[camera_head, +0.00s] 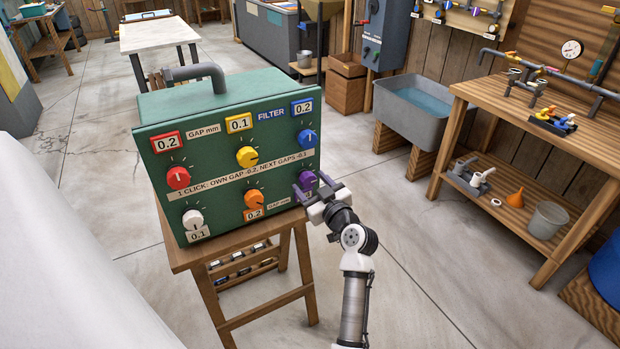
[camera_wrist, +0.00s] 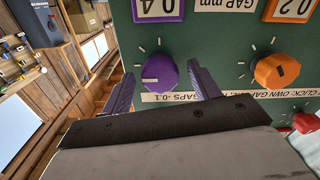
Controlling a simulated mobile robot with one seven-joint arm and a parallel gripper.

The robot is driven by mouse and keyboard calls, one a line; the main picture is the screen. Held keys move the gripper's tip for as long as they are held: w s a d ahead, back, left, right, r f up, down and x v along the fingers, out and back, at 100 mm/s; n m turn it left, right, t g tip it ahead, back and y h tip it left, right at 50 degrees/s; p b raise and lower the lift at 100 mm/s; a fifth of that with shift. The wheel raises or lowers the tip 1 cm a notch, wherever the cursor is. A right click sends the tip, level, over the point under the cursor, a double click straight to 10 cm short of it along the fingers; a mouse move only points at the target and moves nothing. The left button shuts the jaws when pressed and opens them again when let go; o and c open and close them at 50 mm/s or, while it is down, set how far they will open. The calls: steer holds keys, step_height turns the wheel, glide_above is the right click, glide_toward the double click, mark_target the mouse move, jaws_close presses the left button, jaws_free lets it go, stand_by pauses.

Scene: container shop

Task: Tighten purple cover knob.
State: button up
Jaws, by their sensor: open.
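The purple cover knob (camera_head: 307,180) is on the lower right of the green filter box (camera_head: 165,115) in the head view. It also shows in the wrist view (camera_wrist: 160,71), with a white pointer mark at its left and a purple-framed label reading 0.4 above it. My gripper (camera_head: 318,187) is at the box's front face by this knob. In the wrist view its two purple fingers (camera_wrist: 160,85) are apart, one on each side of the knob, with visible gaps. The knob's own label is mostly hidden by my gripper in the head view.
The orange knob (camera_head: 254,200), white knob (camera_head: 193,220), red knob (camera_head: 178,178), yellow knob (camera_head: 247,157) and blue knob (camera_head: 307,139) share the panel. The box stands on a wooden stand (camera_head: 250,318). A workbench (camera_head: 500,108) is at the right, with open floor between.

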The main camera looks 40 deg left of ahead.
steer(key=shift+w+a, duration=0.25)
steer(key=shift+a, duration=0.25)
steer(key=c, duration=1)
